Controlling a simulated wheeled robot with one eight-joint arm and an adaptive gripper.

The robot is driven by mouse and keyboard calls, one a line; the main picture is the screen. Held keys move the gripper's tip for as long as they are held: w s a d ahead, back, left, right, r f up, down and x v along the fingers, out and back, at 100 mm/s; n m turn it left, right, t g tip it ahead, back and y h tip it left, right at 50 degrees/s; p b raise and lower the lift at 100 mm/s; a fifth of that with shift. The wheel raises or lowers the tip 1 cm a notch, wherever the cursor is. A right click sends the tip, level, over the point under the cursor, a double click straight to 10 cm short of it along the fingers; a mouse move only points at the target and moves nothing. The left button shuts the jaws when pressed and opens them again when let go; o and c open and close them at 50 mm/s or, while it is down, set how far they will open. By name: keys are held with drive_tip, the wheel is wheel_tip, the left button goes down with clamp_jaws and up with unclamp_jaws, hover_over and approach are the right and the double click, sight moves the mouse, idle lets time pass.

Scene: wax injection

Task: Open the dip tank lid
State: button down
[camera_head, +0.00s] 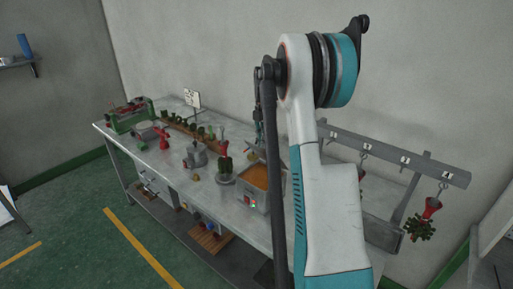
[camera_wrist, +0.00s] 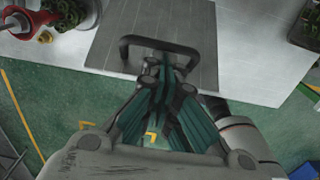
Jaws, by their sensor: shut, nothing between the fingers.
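In the wrist view, a grey, flat, lid-like plate (camera_wrist: 185,25) with a dark bar handle (camera_wrist: 140,40) lies near the bench's front edge. My gripper (camera_wrist: 167,66) is shut and empty, its teal fingers together. The fingertips overlap the handle in the picture; whether they touch it or reach under it cannot be told. In the head view, an open steel tank (camera_head: 253,203) holds orange liquid and has small red and green lights on its front.
The steel bench (camera_head: 165,160) carries a green-framed device (camera_head: 128,117), a grey pot (camera_head: 195,155) and green wax pieces. A rack (camera_head: 400,157) with hooks stands at the right, a red-and-green tree (camera_head: 432,210) hanging from it. Open green floor (camera_head: 85,230) lies in front.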

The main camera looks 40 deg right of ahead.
drive_tip(key=d, duration=0.1)
drive_tip(key=d+r, duration=0.1)
drive_tip(key=d, duration=0.1)
drive_tip(key=d+p, duration=0.1)
drive_tip(key=d, duration=0.1)
drive_tip(key=shift+w+r, duration=0.3)
drive_tip(key=shift+w, duration=0.05)
idle(0.8)
